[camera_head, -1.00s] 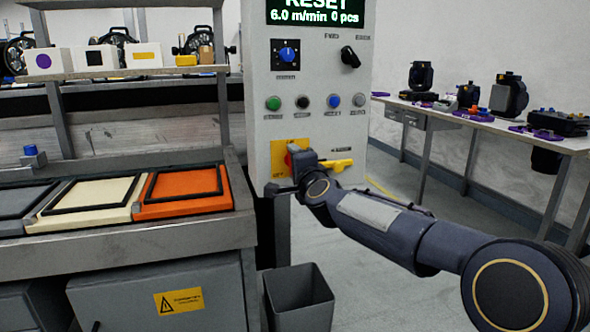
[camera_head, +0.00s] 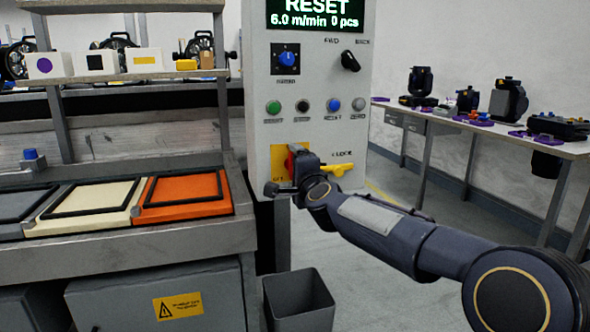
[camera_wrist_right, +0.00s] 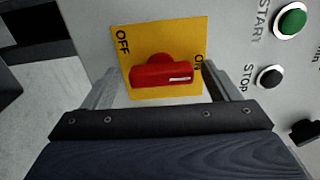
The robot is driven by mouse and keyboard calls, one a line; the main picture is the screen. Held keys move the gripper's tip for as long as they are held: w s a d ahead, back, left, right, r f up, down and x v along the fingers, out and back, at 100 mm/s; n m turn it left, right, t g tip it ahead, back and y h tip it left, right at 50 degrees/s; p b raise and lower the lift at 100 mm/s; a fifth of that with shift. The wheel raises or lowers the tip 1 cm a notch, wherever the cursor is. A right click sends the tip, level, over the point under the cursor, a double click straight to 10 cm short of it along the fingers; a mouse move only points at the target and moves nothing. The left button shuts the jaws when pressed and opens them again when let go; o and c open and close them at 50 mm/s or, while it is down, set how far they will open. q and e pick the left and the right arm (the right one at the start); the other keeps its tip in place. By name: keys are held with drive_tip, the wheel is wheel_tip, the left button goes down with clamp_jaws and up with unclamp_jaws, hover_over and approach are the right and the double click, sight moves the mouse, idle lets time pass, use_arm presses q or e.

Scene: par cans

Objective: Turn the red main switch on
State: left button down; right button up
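The red main switch (camera_wrist_right: 160,72) sits on a yellow plate (camera_wrist_right: 142,42) marked OFF and ON in the right wrist view. Its bar lies crosswise there, with the white-marked end on the right, towards the ON label. My right gripper (camera_wrist_right: 160,88) is open. One finger is beyond each end of the bar, with small gaps, and neither is seen touching it. In the head view, the right gripper (camera_head: 281,188) is in front of the yellow plate (camera_head: 280,155) and hides most of the switch (camera_head: 290,160). My left gripper is in neither view.
The control panel (camera_head: 262,75) has a RESET display (camera_head: 315,15), a blue dial (camera_head: 287,58), a black selector (camera_head: 350,60), several buttons and a yellow handle (camera_head: 340,168) close beside my wrist. A bin (camera_head: 300,295) stands below. A workbench (camera_head: 130,240) is at left.

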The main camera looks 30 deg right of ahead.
drive_tip(key=v, duration=0.7)
drive_tip(key=shift+s, duration=0.4)
drive_tip(key=shift+a, duration=0.15)
drive_tip(key=s+a+f+n+g+y, duration=0.5)
drive_tip(key=s+a+f+n+y, duration=0.2)
drive_tip(key=s+a+f+n, duration=0.6)
drive_tip(key=s+a+f+n+g, duration=0.1)
drive_tip(key=s+f+n+g, duration=0.25)
drive_tip(key=s+f, duration=0.4)
drive_tip(key=s+a+f+n+g, duration=0.1)
drive_tip(key=s+f+n+g, duration=0.3)
drive_tip(key=s, duration=0.6)
wheel_tip(320, 180, up, 34)
drive_tip(key=m+p, duration=0.1)
drive_tip(key=p, duration=3.4)
drive_tip(key=shift+w+y, duration=0.2)
drive_tip(key=shift+y, duration=0.2)
